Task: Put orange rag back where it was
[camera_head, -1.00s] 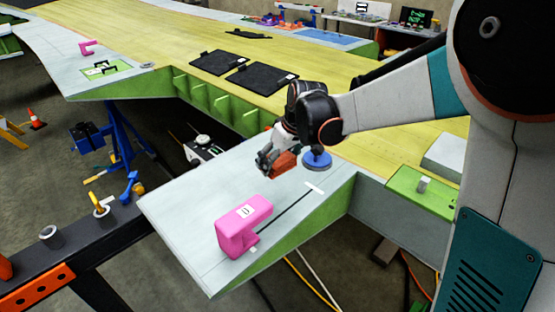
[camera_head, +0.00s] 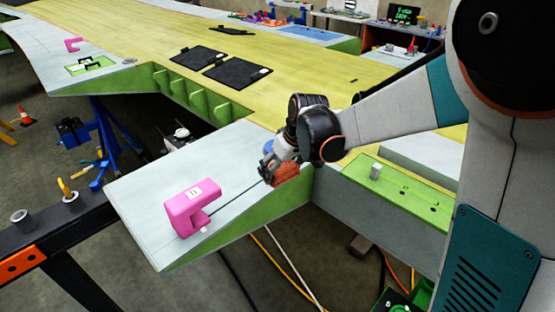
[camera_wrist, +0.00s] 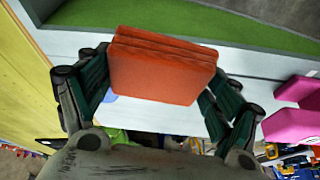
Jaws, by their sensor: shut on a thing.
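The orange rag (camera_head: 286,174) is a folded stack held in my gripper (camera_head: 270,176), above the right end of the pale flap panel (camera_head: 245,145). In the wrist view the orange rag (camera_wrist: 163,68) sits between the two dark green finger pads of my gripper (camera_wrist: 160,85), which are shut on it. The rag's layered folds show along its top edge. Whether it touches the panel is not clear.
A pink clamp-like block (camera_head: 190,207) stands on the panel to the left. A blue disc-shaped thing (camera_head: 267,148) is partly hidden behind my gripper. Black mats (camera_head: 236,72) lie on the yellow wing surface (camera_head: 300,85). A green plate (camera_head: 395,188) with a small cylinder lies right.

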